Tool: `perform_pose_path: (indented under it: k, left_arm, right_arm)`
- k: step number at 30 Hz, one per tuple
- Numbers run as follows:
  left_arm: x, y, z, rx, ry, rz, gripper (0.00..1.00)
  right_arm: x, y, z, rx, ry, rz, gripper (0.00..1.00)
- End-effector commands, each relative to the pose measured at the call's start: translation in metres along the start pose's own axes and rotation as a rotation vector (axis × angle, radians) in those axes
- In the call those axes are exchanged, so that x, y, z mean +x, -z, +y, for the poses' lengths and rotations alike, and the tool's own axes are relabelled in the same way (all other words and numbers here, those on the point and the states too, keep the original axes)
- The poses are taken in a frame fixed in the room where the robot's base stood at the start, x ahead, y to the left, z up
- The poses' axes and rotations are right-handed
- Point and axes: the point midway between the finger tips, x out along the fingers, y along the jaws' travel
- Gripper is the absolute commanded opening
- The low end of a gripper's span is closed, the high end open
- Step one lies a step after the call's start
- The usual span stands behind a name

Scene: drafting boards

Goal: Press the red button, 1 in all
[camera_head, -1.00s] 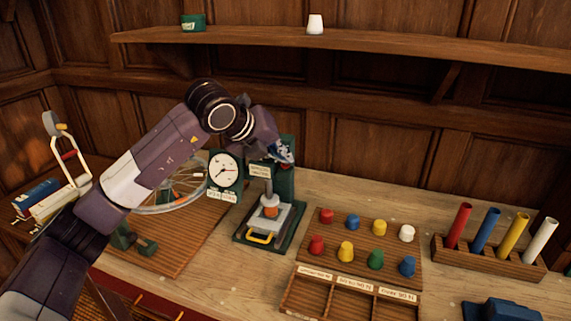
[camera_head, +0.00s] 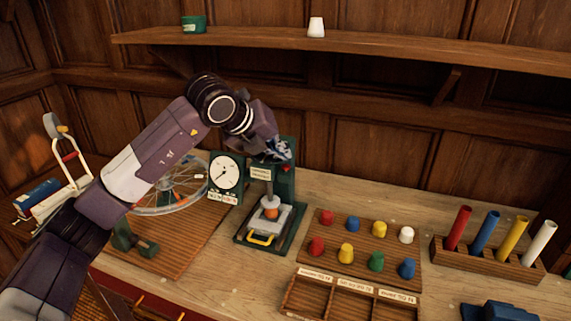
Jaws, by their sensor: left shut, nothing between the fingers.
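A green press machine (camera_head: 286,190) stands on the workbench. A small red spot, which looks like the red button (camera_head: 287,168), shows on the upper right of its head. My left gripper (camera_head: 281,155) is at the top of the press, just above the red button and partly hiding the head. It looks shut and empty; I cannot tell whether its tips touch the press. An orange piece (camera_head: 270,212) sits on the press's grey plate, under the ram. A white dial (camera_head: 226,173) stands to the left of the ram. My right gripper is not in view.
A peg board (camera_head: 373,229) with several coloured pegs lies right of the press, with a divided tray (camera_head: 330,303) before it. A wooden rack (camera_head: 478,257) holds coloured tubes. A spoked wheel (camera_head: 172,190) is at the left. A shelf (camera_head: 420,46) runs above.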

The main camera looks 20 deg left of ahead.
Motion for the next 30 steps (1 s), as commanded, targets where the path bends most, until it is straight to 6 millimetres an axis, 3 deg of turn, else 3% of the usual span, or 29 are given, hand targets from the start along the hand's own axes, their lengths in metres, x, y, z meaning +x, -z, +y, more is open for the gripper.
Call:
perform_pose_path:
  k: [8,22,30]
  left_arm:
    - [-0.002,-0.001,-0.003,0.001,0.003,0.0,0.0]
    - [-0.033,-0.023,-0.025,0.001,0.005,-0.001,0.0]
    - [-0.035,-0.025,-0.027,0.001,0.004,0.001,0.0]
  right_arm:
    - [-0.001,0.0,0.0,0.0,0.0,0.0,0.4]
    - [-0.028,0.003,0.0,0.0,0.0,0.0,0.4]
    - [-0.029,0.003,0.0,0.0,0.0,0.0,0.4]
